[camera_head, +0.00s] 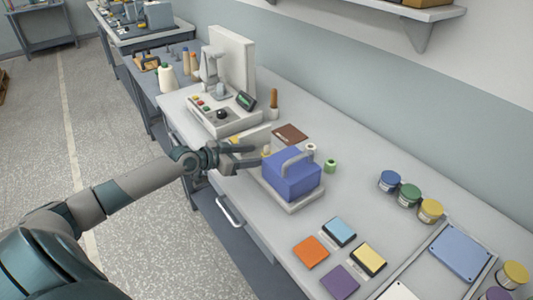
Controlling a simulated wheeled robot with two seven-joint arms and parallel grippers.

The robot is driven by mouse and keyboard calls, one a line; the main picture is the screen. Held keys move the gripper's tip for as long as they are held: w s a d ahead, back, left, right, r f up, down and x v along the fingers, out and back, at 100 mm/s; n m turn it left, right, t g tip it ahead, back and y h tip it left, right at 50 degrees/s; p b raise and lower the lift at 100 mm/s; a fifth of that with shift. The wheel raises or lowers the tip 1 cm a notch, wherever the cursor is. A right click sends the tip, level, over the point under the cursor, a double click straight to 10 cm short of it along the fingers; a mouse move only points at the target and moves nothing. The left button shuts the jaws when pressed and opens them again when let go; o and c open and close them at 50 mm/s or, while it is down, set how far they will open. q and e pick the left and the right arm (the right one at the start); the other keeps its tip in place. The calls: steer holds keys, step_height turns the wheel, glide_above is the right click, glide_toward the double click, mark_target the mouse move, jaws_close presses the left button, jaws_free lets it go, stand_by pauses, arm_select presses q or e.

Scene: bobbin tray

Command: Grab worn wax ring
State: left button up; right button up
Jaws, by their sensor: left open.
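My left gripper (252,154) reaches in from the left over the table, just left of a blue block-shaped thing with a grey handle (291,176) on a pale base. Its fingers are apart, with nothing clearly held between them. A small cream piece (266,151) shows close to the fingertips; whether it is touched, I cannot tell. A small white ring-like piece (311,149) stands behind the blue block, and a small green one (330,165) stands to its right. I cannot tell which small piece is the worn wax ring. My right gripper is out of view.
A control box (222,117) with buttons stands behind the gripper, and a brown flat piece (291,134) lies beyond. Coloured square pads (311,251) lie in front. Several jars (409,195) and a blue plate (459,252) are at right. The table between is clear.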

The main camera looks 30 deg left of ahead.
mark_target(264, 153)
arm_select(q)
steer(key=shift+p+x, duration=0.45)
steer(key=shift+x, duration=1.25)
steer(key=shift+r, duration=0.1)
steer(key=shift+c, duration=0.3)
steer(key=c, duration=1.1)
